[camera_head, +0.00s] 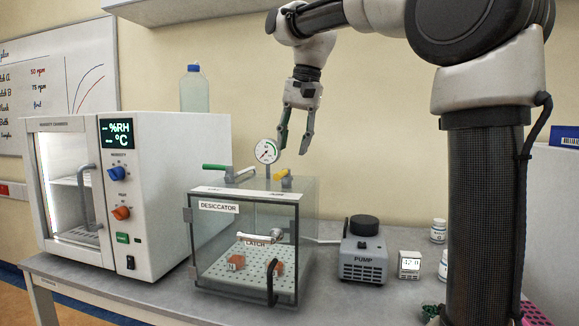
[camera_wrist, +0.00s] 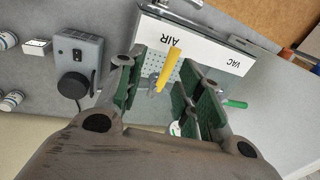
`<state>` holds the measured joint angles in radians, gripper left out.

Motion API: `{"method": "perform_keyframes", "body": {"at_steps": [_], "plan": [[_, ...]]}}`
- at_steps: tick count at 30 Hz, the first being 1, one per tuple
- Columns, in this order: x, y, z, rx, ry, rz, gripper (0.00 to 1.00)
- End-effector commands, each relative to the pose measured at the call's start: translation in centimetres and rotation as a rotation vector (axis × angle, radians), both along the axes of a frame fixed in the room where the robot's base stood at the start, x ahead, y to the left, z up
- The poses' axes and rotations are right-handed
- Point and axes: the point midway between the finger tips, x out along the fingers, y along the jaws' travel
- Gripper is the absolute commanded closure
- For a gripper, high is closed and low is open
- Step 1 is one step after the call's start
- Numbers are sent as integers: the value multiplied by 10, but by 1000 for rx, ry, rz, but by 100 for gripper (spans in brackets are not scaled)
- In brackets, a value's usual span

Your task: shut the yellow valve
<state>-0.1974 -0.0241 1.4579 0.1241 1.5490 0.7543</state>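The yellow valve (camera_head: 286,179) is a small lever on top of the clear desiccator box (camera_head: 199,240), right of the round gauge. In the wrist view the yellow lever (camera_wrist: 169,66) lies between my fingers in the picture, its end pointing towards the printed word AIR. My gripper (camera_head: 293,146) is open and points down above the lid. Its green-padded fingers also show apart in the wrist view (camera_wrist: 163,78). They look clear of the lever and hold nothing.
A pressure gauge (camera_head: 266,151) stands close beside my fingers on the lid. A green valve (camera_head: 217,168) sits left of it, by the VAC label. A pump (camera_head: 364,252) stands right of the box, and a humidity chamber (camera_head: 160,180) stands left.

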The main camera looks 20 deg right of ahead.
Motion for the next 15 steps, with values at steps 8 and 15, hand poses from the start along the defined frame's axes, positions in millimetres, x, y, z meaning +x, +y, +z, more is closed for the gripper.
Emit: {"method": "perform_keyframes", "body": {"at_steps": [8,15], "plan": [[20,17,-2,14,32,-43,64],[23,23,-42,14,31,-41,64]]}}
